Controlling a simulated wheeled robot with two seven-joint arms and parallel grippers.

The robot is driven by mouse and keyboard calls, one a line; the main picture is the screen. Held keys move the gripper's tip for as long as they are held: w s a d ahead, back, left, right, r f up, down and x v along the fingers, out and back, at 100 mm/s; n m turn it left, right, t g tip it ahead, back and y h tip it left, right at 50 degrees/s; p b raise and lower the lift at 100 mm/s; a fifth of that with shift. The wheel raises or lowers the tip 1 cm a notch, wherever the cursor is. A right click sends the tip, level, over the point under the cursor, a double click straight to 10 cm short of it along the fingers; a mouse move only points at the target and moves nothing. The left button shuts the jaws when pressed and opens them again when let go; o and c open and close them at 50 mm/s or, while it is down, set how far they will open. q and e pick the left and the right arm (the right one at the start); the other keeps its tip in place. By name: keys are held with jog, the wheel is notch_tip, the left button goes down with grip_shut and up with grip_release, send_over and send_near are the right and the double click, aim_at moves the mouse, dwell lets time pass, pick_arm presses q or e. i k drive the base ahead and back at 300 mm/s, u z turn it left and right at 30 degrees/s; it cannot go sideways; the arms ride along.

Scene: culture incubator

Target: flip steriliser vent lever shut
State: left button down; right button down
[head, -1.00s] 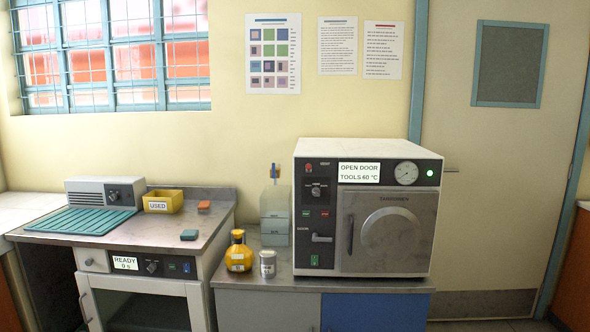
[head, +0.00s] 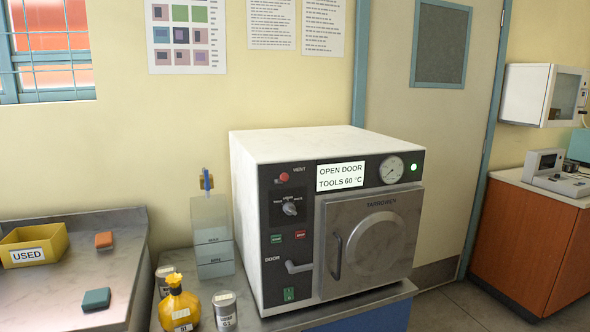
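The steriliser (head: 325,225) is a white box with a dark front panel, standing on the counter in the middle of the head view. Its vent lever (head: 284,177) shows as a small red knob beside the word VENT at the upper left of the panel; its exact angle is too small to tell. The display (head: 341,176) reads OPEN DOOR, TOOLS 60 °C. The steriliser door (head: 372,240) looks closed, and the grey door lever (head: 298,267) sits to its left. Neither of my grippers is in view.
A yellow bottle (head: 179,305) and a grey can (head: 225,310) stand at the steriliser's front left. A clear tank (head: 211,240) stands behind them. A yellow USED bin (head: 35,245) is on the left bench. The space before the panel is clear.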

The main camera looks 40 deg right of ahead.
aim_at(284, 177)
jog(key=z, duration=1)
jog(key=i, duration=0.85)
jog(key=z, duration=0.95)
